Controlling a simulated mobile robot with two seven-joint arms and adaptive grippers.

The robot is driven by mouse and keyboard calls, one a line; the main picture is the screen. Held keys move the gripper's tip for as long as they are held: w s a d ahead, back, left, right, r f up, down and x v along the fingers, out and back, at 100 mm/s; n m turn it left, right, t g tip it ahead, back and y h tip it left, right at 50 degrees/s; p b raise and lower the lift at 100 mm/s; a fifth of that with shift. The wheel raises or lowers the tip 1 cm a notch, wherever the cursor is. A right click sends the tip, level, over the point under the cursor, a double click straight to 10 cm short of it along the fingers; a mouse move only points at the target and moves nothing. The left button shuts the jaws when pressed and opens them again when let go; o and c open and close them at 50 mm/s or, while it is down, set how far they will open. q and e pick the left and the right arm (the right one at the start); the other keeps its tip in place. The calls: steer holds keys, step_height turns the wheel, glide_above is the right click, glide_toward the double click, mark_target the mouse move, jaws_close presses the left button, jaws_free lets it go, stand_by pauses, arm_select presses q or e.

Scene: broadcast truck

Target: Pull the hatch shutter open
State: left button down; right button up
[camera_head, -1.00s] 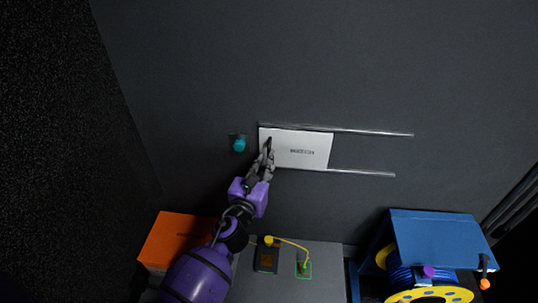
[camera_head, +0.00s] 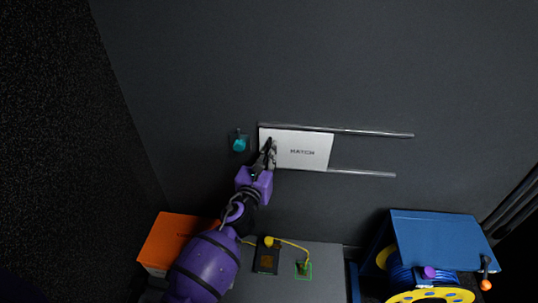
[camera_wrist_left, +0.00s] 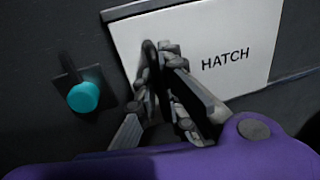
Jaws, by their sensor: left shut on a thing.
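The hatch shutter (camera_head: 303,151) is a white panel marked HATCH on the dark wall. It sits at the left end of two metal rails (camera_head: 372,132), which run on to the right past it. A dark upright handle (camera_wrist_left: 152,68) is on the left part of the panel. My left gripper (camera_head: 268,150) is at this handle, and in the left wrist view its fingers (camera_wrist_left: 165,75) are shut on it, partly hiding it. My right gripper is not in view.
A teal knob (camera_head: 239,144) sticks out of the wall left of the shutter. Below are an orange box (camera_head: 165,240), a dark device with a yellow cable (camera_head: 266,260) on a grey surface, and a blue cable reel unit (camera_head: 440,240). The wall between the rails is clear right of the shutter.

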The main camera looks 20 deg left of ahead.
arm_select(q)
steer(key=w+d+b, duration=0.1)
steer(key=w+d, duration=0.1)
steer(key=d, duration=0.7)
steer(key=w+d+b, duration=0.2)
steer(key=w+d, duration=0.1)
steer(key=d, duration=0.7)
steer(key=shift+d, duration=0.2)
steer(key=c, duration=2.1)
jaws_free()
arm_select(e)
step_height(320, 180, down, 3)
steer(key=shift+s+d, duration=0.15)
